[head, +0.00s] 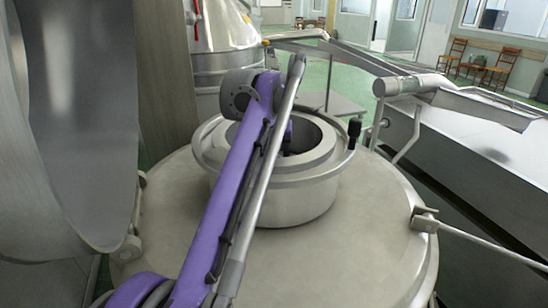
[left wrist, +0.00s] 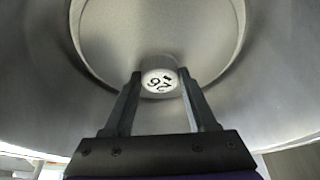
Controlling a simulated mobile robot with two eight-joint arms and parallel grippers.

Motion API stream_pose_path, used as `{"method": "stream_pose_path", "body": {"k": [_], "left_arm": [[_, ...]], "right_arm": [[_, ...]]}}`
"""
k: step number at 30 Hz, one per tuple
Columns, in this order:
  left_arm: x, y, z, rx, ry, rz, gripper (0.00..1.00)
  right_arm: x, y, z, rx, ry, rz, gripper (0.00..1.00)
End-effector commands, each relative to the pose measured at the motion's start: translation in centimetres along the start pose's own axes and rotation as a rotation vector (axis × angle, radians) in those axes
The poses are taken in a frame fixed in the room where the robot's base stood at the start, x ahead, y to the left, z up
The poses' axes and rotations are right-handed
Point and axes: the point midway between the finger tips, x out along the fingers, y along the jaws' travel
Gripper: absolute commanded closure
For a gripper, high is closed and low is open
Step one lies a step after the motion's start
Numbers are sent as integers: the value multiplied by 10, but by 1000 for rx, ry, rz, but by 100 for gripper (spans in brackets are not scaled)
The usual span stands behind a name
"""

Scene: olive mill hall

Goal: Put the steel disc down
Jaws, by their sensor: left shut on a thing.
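My left gripper (left wrist: 161,76) is shut on a small pale round knob with dark characters on its top. In the left wrist view the knob stands in front of a round grey steel surface (left wrist: 158,28), which looks like the steel disc. A darker ring surrounds that surface, and its near part is hidden by the gripper. In the head view my purple left arm crosses the round steel neck (head: 320,195) of a large vessel. The arm hides the gripper and most of the disc at the neck's opening. I cannot tell whether the disc touches anything below. My right gripper is not in view.
The broad vessel top (head: 355,255) around the neck is mostly clear. A black knob (head: 354,130) stands at the neck's right edge. A large curved steel piece (head: 75,120) rises at the left. A steel trough (head: 470,150) lies to the right.

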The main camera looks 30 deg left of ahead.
Motion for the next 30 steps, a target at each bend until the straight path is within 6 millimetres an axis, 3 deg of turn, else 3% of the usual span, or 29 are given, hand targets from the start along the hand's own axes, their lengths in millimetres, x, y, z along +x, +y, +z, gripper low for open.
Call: {"method": "stream_pose_path", "body": {"k": [1, 2, 7, 19, 30], "left_arm": [[2, 0, 1, 0, 0, 0, 100], [2, 0, 1, 0, 0, 0, 41], [2, 0, 1, 0, 0, 0, 13], [-8, 0, -1, 0, 0, 0, 13], [-85, 0, -2, 0, 1, 1, 13]], "right_arm": [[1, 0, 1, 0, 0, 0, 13], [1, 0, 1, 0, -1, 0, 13], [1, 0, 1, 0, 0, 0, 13], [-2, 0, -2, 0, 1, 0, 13], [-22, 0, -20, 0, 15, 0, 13]]}}
